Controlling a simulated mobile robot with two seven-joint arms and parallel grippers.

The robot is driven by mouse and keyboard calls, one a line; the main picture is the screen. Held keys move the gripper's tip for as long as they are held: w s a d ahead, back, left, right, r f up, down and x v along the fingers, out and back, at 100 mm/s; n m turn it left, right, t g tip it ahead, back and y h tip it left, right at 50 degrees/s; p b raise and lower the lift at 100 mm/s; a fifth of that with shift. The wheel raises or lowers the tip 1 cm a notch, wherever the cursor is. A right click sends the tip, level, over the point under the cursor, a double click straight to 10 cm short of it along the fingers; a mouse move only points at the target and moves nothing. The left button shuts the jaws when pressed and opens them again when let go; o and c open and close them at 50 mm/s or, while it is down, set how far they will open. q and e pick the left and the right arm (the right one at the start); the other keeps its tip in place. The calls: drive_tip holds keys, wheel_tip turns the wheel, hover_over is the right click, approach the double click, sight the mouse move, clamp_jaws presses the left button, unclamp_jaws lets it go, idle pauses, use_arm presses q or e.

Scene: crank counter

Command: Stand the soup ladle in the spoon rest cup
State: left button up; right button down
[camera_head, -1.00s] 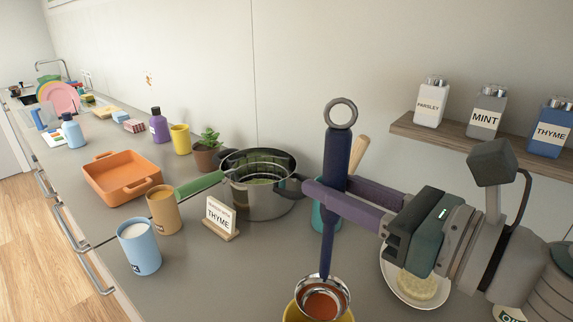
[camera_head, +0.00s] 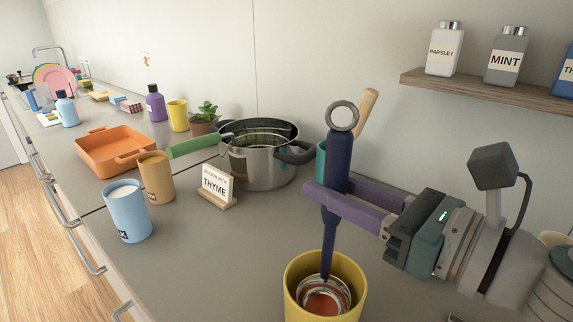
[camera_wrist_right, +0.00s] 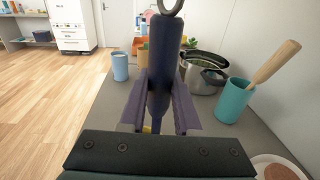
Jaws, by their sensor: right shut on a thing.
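The soup ladle (camera_head: 340,152) has a dark blue handle with a grey ring on top and a metal bowl with a reddish inside. It hangs nearly upright, bowl down. My right gripper (camera_head: 324,197) is shut on its handle; the handle also stands between the fingers in the right wrist view (camera_wrist_right: 160,65). The yellow cup (camera_head: 291,288) is under the gripper at the bottom of the head view. The ladle's bowl shows within the cup's mouth; I cannot tell how deep it is or whether it touches. My left gripper is not in view.
A steel pot (camera_head: 262,165), a thyme sign (camera_head: 216,188), a blue mug (camera_head: 127,215) and a tan mug (camera_head: 156,178) stand to the left. A teal holder (camera_wrist_right: 234,100) with a wooden-handled tool stands behind the ladle. A spice shelf (camera_head: 480,88) is at upper right.

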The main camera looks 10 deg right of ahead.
drive_tip(key=shift+f, duration=0.35)
drive_tip(key=c, duration=0.5)
unclamp_jaws()
drive_tip(key=shift+c, duration=0.2)
drive_tip(key=shift+s, duration=0.1)
drive_tip(key=shift+s+d, duration=0.25)
drive_tip(key=shift+s, duration=0.05)
drive_tip(key=b+v, duration=0.2)
drive_tip(key=v, duration=0.7)
